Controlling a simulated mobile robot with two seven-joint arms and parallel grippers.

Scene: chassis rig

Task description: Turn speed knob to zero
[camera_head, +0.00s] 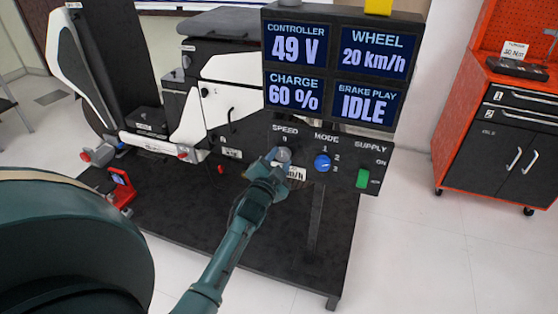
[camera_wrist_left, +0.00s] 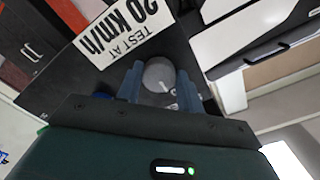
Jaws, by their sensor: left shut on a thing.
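The speed knob (camera_head: 283,155) is a round grey knob on the black panel under the label SPEED, with a 0 above it. My left gripper (camera_head: 277,158) reaches it from below and is shut on it. In the left wrist view the knob (camera_wrist_left: 159,75) sits between the two blue-grey fingers of the gripper (camera_wrist_left: 160,85), with a pale pointer line on its face. The wheel display (camera_head: 375,52) reads 20 km/h. My right gripper is not in view.
Right of the speed knob are a blue mode knob (camera_head: 322,162) and a green supply switch (camera_head: 362,178). Displays above read 49 V, 60 % and IDLE. A red-handled clamp (camera_head: 121,188) stands on the black rig platform (camera_head: 290,240). An orange cabinet (camera_head: 500,130) stands at right.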

